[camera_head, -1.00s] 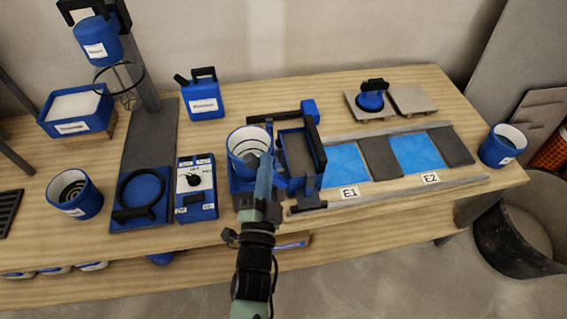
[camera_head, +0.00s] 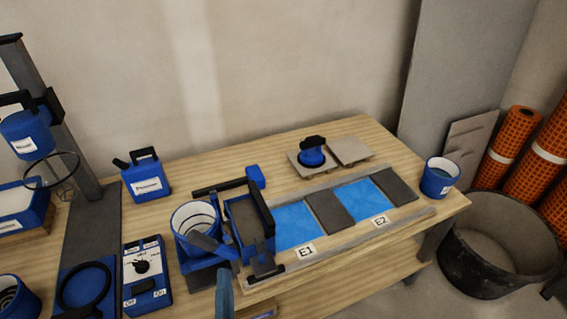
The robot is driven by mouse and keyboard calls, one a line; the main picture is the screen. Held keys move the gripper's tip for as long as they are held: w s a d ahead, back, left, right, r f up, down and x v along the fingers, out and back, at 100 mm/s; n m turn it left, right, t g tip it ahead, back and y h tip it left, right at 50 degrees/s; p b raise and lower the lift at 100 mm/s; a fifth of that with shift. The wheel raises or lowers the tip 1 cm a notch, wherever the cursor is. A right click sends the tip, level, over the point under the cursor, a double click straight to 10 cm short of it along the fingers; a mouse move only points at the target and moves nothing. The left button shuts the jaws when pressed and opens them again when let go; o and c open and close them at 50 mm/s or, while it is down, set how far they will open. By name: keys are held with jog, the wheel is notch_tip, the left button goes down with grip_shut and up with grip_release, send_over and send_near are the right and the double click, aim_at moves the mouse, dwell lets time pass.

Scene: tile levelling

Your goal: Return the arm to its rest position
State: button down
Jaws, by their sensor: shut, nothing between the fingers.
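My arm (camera_head: 225,295) comes up from the bottom edge of the head view, left of centre. My gripper (camera_head: 208,243) shows small at its end, in front of the white-lined blue bucket (camera_head: 195,217), and overlaps its lower front rim in the picture. It looks shut and empty. I cannot tell its height above the bench or whether it touches the bucket. Most of my arm is out of view below.
A blue box with a black handle (camera_head: 247,222) stands just right of my gripper. A control box (camera_head: 147,277) is to its left. Blue panels E1 (camera_head: 296,226) and E2 (camera_head: 359,199) lie to the right. A black tub (camera_head: 497,245) stands beyond the bench's right end.

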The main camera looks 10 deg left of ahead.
jog(key=shift+r, duration=0.1)
jog(key=w+d+r+n+t, duration=0.1)
jog(key=w+d+r+n, duration=0.15)
jog(key=r, duration=0.65)
jog(key=w+d+r+n+t, duration=0.15)
jog(key=w+r, duration=0.25)
jog(key=r, duration=0.6)
jog(key=w+d+r+n+t, duration=0.1)
jog(key=w+r+t, duration=0.15)
jog(key=r, duration=0.65)
jog(key=s+d+r+n+t+h, duration=0.1)
jog(key=s+d+r+h, duration=0.2)
jog(key=r, duration=0.5)
jog(key=s+d+r+n+t+h, duration=0.1)
jog(key=s+d+r, duration=0.3)
jog(key=r, duration=0.5)
jog(key=s+d+r+n+t+h, duration=0.1)
jog(key=s+d+r+h, duration=0.2)
jog(key=r, duration=0.5)
notch_tip(320, 180, up, 12)
jog(key=p, duration=1.2)
jog(key=shift+w+d+r+y+p, duration=0.15)
jog(key=shift+w+d+y+p, duration=0.15)
jog(key=shift+y, duration=0.1)
